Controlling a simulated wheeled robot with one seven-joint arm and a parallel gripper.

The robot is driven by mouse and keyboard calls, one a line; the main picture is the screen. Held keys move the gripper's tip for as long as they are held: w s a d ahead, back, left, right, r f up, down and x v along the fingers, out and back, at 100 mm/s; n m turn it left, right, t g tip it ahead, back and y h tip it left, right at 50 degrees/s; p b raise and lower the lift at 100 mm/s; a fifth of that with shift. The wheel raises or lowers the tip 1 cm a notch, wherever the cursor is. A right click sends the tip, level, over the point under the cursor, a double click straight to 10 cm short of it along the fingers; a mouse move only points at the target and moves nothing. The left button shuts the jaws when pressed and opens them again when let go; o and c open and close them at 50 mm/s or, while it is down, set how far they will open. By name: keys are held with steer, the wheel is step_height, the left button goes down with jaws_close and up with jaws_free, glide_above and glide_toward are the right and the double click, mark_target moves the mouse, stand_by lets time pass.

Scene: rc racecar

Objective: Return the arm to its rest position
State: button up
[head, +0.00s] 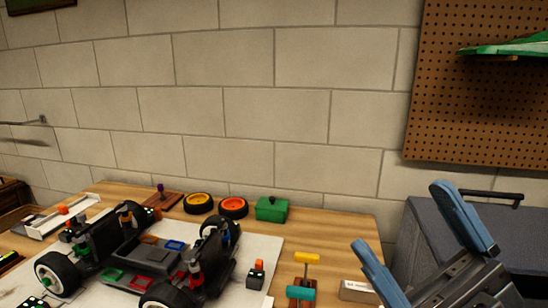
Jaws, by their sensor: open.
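My gripper (416,247) is at the lower right of the head view, with its two blue fingers spread apart. Nothing shows between the fingers. It is in front of the grey cabinet and the right edge of the workbench, apart from the car. The rest of my arm is cut off by the bottom edge of the picture.
A racecar chassis (150,258) with black wheels stands on a pale mat (262,245) on the wooden workbench (345,228). Behind it are two wheels (199,203) and a green box (272,209). A grey cabinet (425,222) stands at right.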

steer(key=s+d+f+m+h, duration=0.4)
steer(key=s+f+m+h, duration=0.6)
steer(key=s+f+h, duration=0.2)
steer(key=s+d+f+m+h, duration=0.4)
steer(key=s+f+m+h, duration=0.7)
steer(key=s, duration=0.4)
steer(key=shift+s+d+f+h, duration=0.2)
steer(key=shift+f+h, duration=0.2)
steer(key=shift+c, duration=0.4)
